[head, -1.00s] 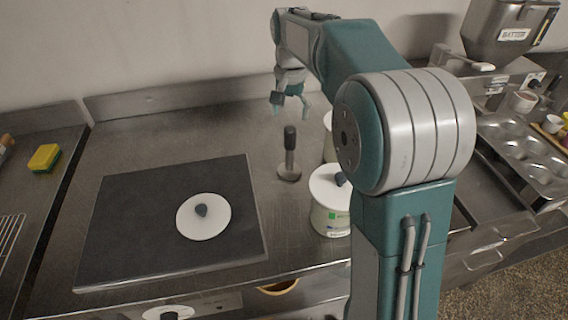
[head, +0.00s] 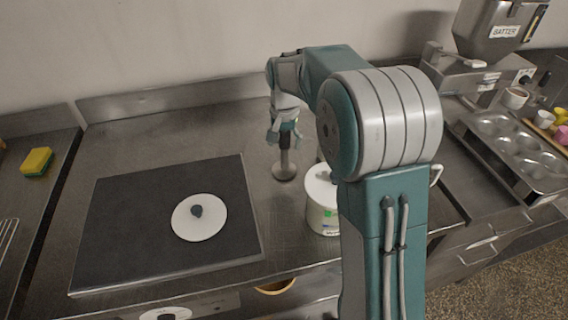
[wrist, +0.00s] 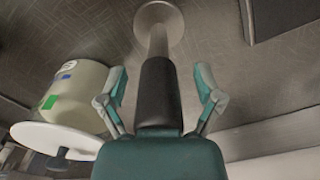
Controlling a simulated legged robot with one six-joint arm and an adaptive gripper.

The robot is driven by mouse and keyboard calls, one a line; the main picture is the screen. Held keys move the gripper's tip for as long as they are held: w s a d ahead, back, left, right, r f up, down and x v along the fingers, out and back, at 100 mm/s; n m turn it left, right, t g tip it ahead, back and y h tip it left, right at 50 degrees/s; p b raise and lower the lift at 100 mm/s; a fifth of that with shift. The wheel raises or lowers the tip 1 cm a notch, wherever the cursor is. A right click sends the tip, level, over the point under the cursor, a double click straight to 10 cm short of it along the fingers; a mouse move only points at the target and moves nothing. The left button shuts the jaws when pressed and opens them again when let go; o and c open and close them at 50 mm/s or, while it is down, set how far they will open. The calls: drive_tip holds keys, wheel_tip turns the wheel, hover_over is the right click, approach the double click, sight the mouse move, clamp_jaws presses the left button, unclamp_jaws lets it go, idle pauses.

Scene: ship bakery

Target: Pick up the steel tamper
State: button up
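The steel tamper (head: 285,168) stands upright on the steel counter, with a round steel base and a dark handle. In the head view my gripper (head: 284,132) is over its upper part. In the wrist view the tamper's dark handle (wrist: 159,92) lies between the two fingers of my gripper (wrist: 160,88), and its steel base shows at the top. The fingers are spread, with a visible gap on each side of the handle. The handle's top end is hidden behind the gripper's body.
A white canister with a lid (head: 322,208) stands close to the right of the tamper; it also shows in the wrist view (wrist: 75,92). A dark mat (head: 120,215) bears a white lid (head: 198,218) on the left. The counter behind the mat is clear.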

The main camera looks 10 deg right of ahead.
clamp_jaws()
